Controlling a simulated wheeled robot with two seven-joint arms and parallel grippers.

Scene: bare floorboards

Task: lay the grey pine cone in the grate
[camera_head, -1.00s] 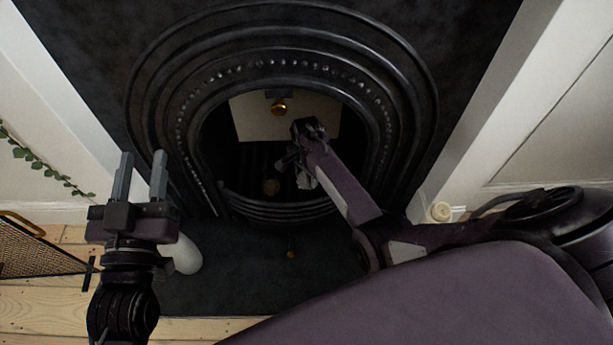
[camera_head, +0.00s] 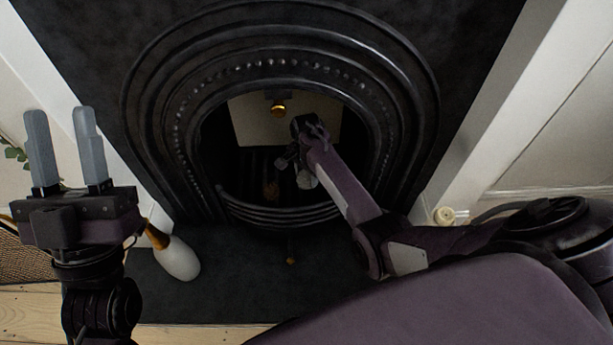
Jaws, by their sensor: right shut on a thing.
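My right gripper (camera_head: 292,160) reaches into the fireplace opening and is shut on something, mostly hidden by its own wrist. A pale grey lump (camera_head: 306,181) shows just below the wrist, and looks like the grey pine cone; its far side is hidden. The dark grate (camera_head: 284,214) has curved front bars across the bottom of the opening. The grey lump appears over the grate behind these bars; I cannot tell whether it touches. A brown cone-like thing (camera_head: 271,189) lies in the grate to its left. My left gripper (camera_head: 64,140) is open and empty, left of the fireplace.
A white bottle-shaped thing with a brown neck (camera_head: 177,260) lies or leans on the dark hearth (camera_head: 235,290) near my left gripper. A small orange thing (camera_head: 291,261) lies on the hearth. A cream candle-like object (camera_head: 444,215) stands at right. A mesh screen (camera_head: 22,262) is at far left.

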